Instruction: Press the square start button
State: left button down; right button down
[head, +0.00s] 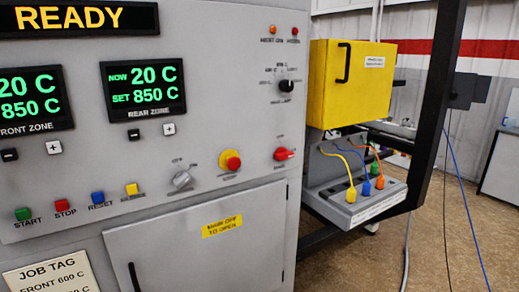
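The READY display (75,18) is lit at the top left. Two zone displays (145,90) read 20 C with a set value of 850 C. Neither of my grippers shows in the head view.
A job tag (50,277) is below the buttons. A yellow box (345,85) and a plug station with coloured cables (360,200) stand at the right.

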aim_at(24, 214)
jog(key=i+j, duration=0.15)
jog(key=i, duration=0.4)
jog(key=i+j, duration=0.15)
jog(key=i, duration=0.4)
jog(key=u, duration=1.7)
